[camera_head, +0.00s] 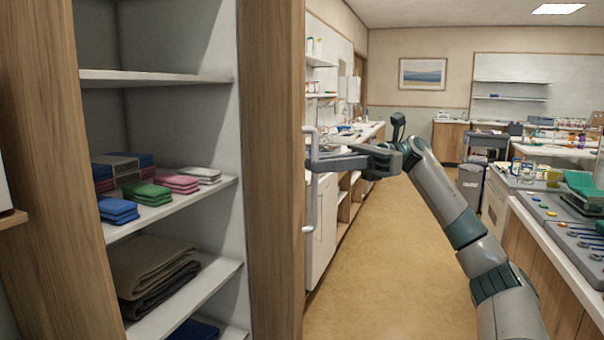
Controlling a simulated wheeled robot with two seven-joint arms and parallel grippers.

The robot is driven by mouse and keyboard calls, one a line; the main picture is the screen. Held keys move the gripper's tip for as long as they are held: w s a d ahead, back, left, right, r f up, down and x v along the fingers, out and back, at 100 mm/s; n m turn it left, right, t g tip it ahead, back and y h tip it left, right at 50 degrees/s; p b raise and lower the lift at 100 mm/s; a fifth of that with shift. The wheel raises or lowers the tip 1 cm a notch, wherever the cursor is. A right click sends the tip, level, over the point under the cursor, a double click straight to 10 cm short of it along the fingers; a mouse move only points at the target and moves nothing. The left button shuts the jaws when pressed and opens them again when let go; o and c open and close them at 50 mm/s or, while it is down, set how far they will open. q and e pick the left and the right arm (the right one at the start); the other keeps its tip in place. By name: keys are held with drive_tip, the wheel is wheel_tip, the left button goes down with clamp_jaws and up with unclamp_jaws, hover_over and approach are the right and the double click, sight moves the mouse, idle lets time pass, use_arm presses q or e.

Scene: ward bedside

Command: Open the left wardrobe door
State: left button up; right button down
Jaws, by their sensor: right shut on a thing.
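The wardrobe's shelved inside (185,75) is open to view at the left. A tall wooden panel (272,150) stands to the right of the shelves. A grey vertical bar handle (311,205) stands out at the right edge of this panel. My right gripper (322,162) reaches in from the right and is shut on the handle, at about its middle. The fingers partly hide the bar. Which door the panel belongs to and its exact angle are hard to tell. My left gripper is not in view.
Folded cloths in blue, green and pink (150,193) and brown blankets (150,268) lie on the shelves. A counter (322,230) runs behind the handle. The floor (395,260) is clear in the middle. A worktop with trays (560,215) stands at the right.

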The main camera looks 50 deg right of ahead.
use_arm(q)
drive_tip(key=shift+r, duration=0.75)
use_arm(e)
drive_tip(key=shift+v, duration=1.15)
drive_tip(key=shift+r, duration=0.1)
drive_tip(key=c, duration=1.8)
unclamp_jaws()
drive_tip(key=shift+w, duration=0.1)
drive_tip(key=shift+c, duration=0.2)
drive_tip(key=shift+o, duration=0.2)
drive_tip(key=shift+w, duration=0.15)
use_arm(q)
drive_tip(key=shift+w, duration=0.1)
use_arm(e)
drive_tip(key=shift+d, duration=0.1)
